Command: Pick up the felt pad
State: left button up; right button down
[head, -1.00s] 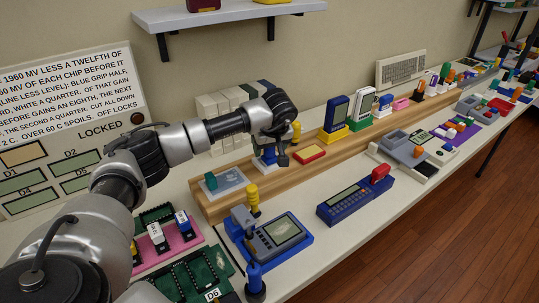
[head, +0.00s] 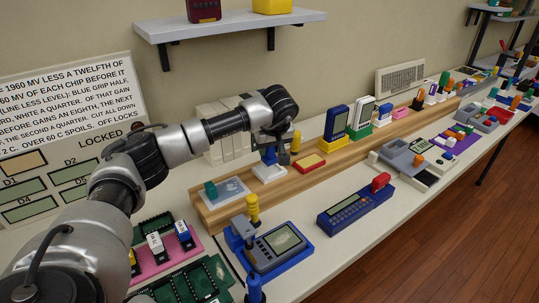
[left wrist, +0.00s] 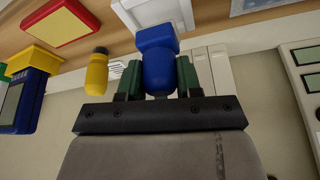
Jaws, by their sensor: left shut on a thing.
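My left gripper (head: 272,145) is shut on a blue-handled piece (head: 269,156) over the wooden ledge. In the left wrist view its green-padded fingers (left wrist: 158,78) press on both sides of the blue handle (left wrist: 157,58). A white block (head: 270,173) sits right below the handle; I cannot tell if they are joined. No thing is plainly marked as the felt pad. A flat grey-blue plate (head: 232,193) with a teal block (head: 210,189) lies on the ledge to the left. My right gripper is not in view.
A yellow bottle-like piece (left wrist: 96,72) stands close beside my left gripper. A blue dock (head: 268,245) and a blue handheld (head: 355,202) lie in front. A wall shelf (head: 230,26) hangs above.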

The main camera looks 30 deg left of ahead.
pick_arm(q)
jog(key=d+r, duration=0.8)
jog(key=d, duration=0.3)
jog(key=shift+s+d, duration=0.2)
jog(key=shift+d, duration=0.15)
